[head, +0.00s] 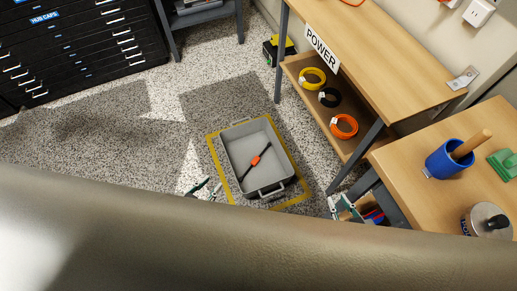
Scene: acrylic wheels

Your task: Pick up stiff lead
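A thin, straight black lead with an orange middle (256,160) lies slantwise inside a grey tote (233,133) on the floor. It may be the stiff lead; no label on it can be read. Coiled yellow (312,77), black (329,97) and orange (344,126) cables lie on the shelf under the bench marked POWER. My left gripper (206,188) is just left of the tote's near end, with its greenish fingertips apart and nothing seen between them. My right gripper (345,207) is right of the tote, small and partly hidden; its opening is unclear.
The tote stands within a yellow floor outline (220,166). The POWER bench (400,45) is at the upper right. A nearer table (420,205) holds a blue cup (445,160). A black drawer cabinet (80,45) is at upper left. Floor left of the tote is clear.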

